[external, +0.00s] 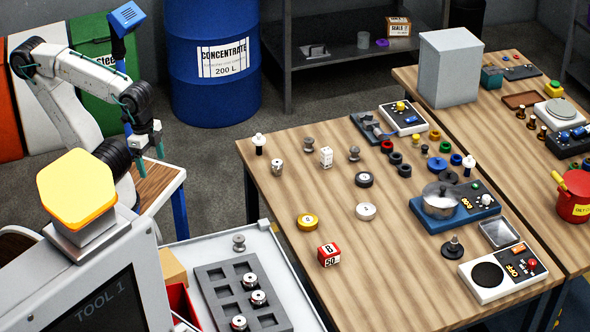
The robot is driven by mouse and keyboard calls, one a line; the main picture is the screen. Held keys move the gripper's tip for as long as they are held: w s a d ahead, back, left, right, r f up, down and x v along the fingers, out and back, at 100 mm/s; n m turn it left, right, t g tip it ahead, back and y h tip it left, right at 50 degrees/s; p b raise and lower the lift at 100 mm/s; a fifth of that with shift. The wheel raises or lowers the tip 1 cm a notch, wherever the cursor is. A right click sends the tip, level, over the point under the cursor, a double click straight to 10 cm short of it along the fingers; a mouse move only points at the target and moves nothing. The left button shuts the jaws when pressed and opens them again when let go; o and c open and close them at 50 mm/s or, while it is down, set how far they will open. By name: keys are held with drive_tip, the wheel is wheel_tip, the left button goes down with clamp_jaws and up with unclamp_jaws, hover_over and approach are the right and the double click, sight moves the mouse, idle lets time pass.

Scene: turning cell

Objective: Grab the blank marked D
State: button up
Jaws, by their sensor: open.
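Several round blanks lie in a dark grey tray (227,298) at the lower middle: one at the top right (249,281), one below it (258,298) and one at the bottom (239,322). On the wooden table lie a yellow disc (307,221), a white disc (365,211) and a black-rimmed disc (364,179), each with a small mark on top. The marks are too small to read, so I cannot tell which is D. My gripper (150,156) is open and empty, up at the left, away from the table and tray.
A red-and-white box (329,254) marked B 50 stands near the table's front left. A monitor (95,270) blocks the lower left. A blue drum (211,62) stands behind.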

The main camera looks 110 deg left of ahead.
drive_tip(key=n+t+h, duration=0.7)
drive_tip(key=n+h, duration=0.2)
drive_tip(key=n, duration=1.6)
approach(305, 216)
drive_tip(key=s+d+f, duration=0.1)
drive_tip(key=s+d, duration=0.1)
drive_tip(key=s+d+f, duration=0.1)
drive_tip(key=d+f, duration=0.1)
drive_tip(key=shift+s+f, duration=0.25)
drive_tip(key=shift+s, duration=0.1)
drive_tip(key=w, duration=0.1)
drive_tip(key=w+a+r+n+t, duration=0.1)
drive_tip(key=w+a+n, duration=0.1)
drive_tip(key=shift+w+r+t, duration=0.1)
drive_tip(key=shift+r+t, duration=0.3)
drive_tip(key=shift+w+a+n+t+y, duration=0.15)
drive_tip(key=shift+w+n+t+y, duration=0.15)
drive_tip(key=shift+n, duration=0.3)
drive_tip(key=x, duration=0.7)
drive_tip(key=shift+w+f, duration=0.2)
drive_tip(key=shift+f, duration=0.05)
drive_tip(key=shift+r, duration=0.1)
drive_tip(key=c, duration=1.5)
drive_tip(key=shift+o, duration=0.2)
